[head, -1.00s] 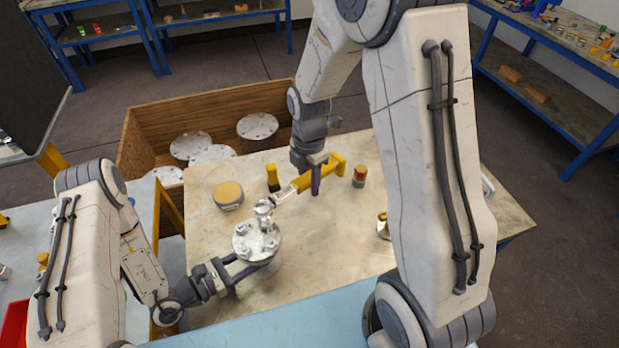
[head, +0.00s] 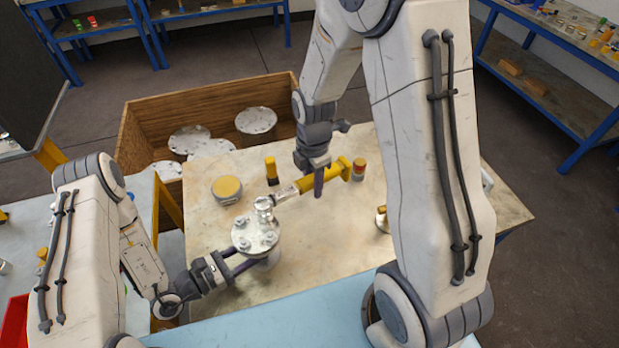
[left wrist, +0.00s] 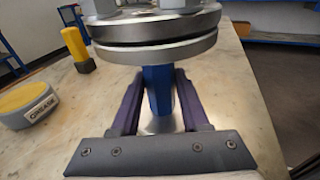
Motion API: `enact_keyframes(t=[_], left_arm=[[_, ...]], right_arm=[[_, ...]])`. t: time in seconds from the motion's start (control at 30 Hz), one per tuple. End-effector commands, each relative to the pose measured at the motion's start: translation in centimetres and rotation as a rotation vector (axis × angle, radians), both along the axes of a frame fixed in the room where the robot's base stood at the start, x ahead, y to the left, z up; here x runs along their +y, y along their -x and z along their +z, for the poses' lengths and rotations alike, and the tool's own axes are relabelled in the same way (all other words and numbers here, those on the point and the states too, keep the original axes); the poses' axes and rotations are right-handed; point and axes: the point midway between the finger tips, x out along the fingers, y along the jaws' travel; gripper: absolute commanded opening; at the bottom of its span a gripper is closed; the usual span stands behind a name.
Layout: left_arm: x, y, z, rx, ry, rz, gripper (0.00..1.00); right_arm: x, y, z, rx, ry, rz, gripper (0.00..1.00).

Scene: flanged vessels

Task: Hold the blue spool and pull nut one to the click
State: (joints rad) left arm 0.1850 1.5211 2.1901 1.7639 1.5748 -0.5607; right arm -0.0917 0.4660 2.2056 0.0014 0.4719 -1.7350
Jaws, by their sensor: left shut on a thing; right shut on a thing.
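The blue spool (left wrist: 158,88) stands on the table with two stacked grey flanges on top. Its flange top (head: 256,236) with several nuts shows in the head view. My left gripper (left wrist: 160,95) is shut on the spool's blue neck, just below the flanges; in the head view it reaches in from the left (head: 238,262). My right gripper (head: 318,178) is shut on the yellow handle of a torque wrench (head: 322,178). The wrench's metal head (head: 264,204) sits over a nut at the flange's far edge, which it hides. Which nut is number one I cannot tell.
A grease tin (head: 227,189) stands behind the flange and shows in the left wrist view (left wrist: 28,104). A wooden crate (head: 135,145) with flanged discs lies beyond the table.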

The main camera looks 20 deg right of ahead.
Motion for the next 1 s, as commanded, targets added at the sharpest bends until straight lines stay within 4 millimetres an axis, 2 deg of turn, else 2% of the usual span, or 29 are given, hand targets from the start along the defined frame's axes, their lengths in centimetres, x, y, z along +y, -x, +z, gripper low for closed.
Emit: enact_keyframes(t=[0.5, 0.8, 0.83, 0.9, 1.0], left_arm=[[0.0, 0.0, 0.1, 0.000, 0.001, 0.001, 0.01], [0.0, 0.0, 0.1, 0.000, 0.001, 0.001, 0.01], [0.0, 0.0, 0.1, 0.000, 0.001, 0.001, 0.53], [0.0, 0.0, 0.1, 0.000, 0.001, 0.001, 0.79], [0.0, 0.0, 0.1, 0.000, 0.001, 0.001, 0.80]], right_arm=[[0.1, -0.2, 4.8, -0.006, -0.001, 0.004, 0.00], [0.1, -0.2, 5.1, -0.003, 0.000, 0.004, 0.00], [0.1, -0.2, 5.1, -0.003, 0.000, 0.004, 0.00], [0.1, -0.2, 5.1, -0.003, 0.000, 0.004, 0.00], [0.1, -0.2, 5.1, -0.003, 0.000, 0.004, 0.00]])
